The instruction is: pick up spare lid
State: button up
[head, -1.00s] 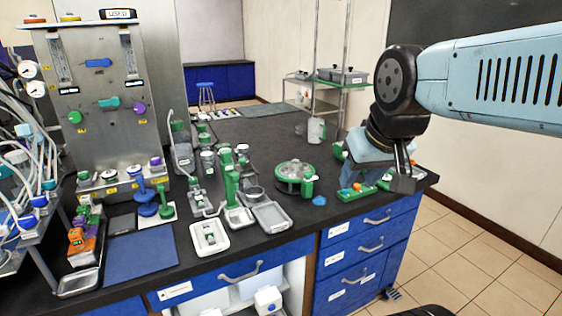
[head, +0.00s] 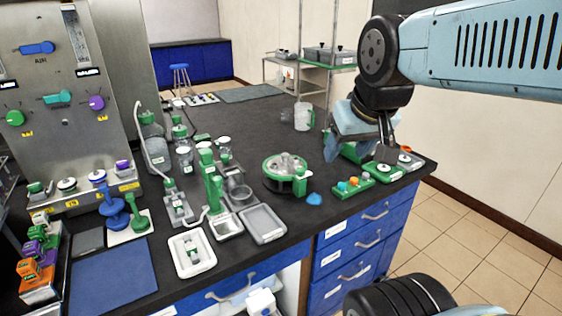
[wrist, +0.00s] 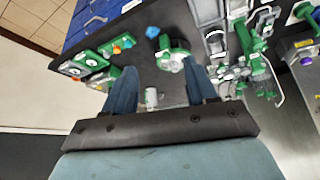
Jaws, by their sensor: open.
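I cannot tell for certain which thing is the spare lid. A green holder with a pale round piece (head: 383,171) lies near the bench's right corner. A smaller holder with a grey round piece (head: 408,160) is just beyond it. Both holders seem to show at the left of the wrist view (wrist: 72,68). My gripper (head: 376,150) hangs above the right end of the bench, near these holders.
A green tray with orange and blue-green pieces (head: 354,186) is beside the holders. A round green-and-steel device (head: 285,172), a blue piece (head: 314,198) and a jug (head: 304,116) stand on the dark bench. Glassware and green stands (head: 212,185) crowd the middle. The far bench is clearer.

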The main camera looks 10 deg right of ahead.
jog(key=w+d+h, duration=0.1)
jog(key=w+d, duration=0.1)
jog(key=w, duration=0.2)
jog(key=w+d+f+t+h, duration=0.1)
jog(key=w, duration=0.3)
jog(key=w+d+t+h, duration=0.1)
jog(key=w+d, duration=0.1)
jog(key=w, duration=0.2)
jog(key=shift+w+d+f+n, duration=0.3)
jog(key=shift+w+d+f, duration=0.05)
jog(key=shift+f, duration=0.05)
jog(key=w+d+f+n+t, duration=0.2)
jog(key=w+d+f, duration=0.1)
jog(key=w, duration=0.4)
jog(key=n+t+y, duration=0.1)
jog(key=n+y, duration=0.4)
jog(key=y, duration=0.6)
send_near(287, 154)
jog(key=x, duration=1)
jog(key=shift+w+a+f, duration=0.15)
jog(key=shift+w+a, duration=0.05)
jog(key=shift+a, duration=0.1)
jog(key=shift+d+m, duration=0.1)
jog(key=shift+m, duration=0.2)
grip_shut()
